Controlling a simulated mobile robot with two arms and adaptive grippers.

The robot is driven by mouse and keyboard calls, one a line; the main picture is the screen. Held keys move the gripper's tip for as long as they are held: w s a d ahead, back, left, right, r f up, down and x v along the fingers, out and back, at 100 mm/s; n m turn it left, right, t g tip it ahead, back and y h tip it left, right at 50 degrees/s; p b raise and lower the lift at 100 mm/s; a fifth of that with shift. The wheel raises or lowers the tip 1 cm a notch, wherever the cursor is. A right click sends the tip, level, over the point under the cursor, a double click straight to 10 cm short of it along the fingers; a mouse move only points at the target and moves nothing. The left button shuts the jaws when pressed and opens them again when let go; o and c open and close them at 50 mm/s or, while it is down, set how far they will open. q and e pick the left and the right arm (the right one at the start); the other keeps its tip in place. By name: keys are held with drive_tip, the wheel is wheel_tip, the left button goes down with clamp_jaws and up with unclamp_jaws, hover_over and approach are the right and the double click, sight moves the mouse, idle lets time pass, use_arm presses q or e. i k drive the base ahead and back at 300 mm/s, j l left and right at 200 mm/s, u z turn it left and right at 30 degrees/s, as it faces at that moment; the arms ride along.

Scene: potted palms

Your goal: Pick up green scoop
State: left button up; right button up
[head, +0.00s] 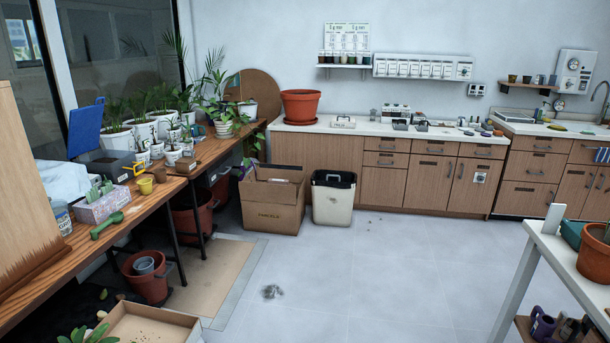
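A green scoop (106,225) lies on the long wooden bench (130,216) at the left. It rests near the bench's front edge, beside a patterned tissue box (103,205). No arm or gripper of mine shows in the head view.
Below are a red-brown bucket (147,283) and an open box (150,325). A cardboard box (270,200) and a white bin (333,198) stand by the cabinets. The middle floor is mostly clear.

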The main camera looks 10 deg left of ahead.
sight(116, 217)
drive_tip(key=i+l+u, duration=0.1)
drive_tip(key=i, duration=1.85)
drive_tip(key=i+u, duration=0.8)
drive_tip(key=u, duration=0.15)
drive_tip(key=i+l+u, duration=0.3)
drive_tip(key=u, duration=0.15)
drive_tip(key=i+l+u, duration=0.15)
drive_tip(key=i+u, duration=0.35)
drive_tip(key=i+l+u, duration=0.25)
drive_tip(key=u, duration=0.25)
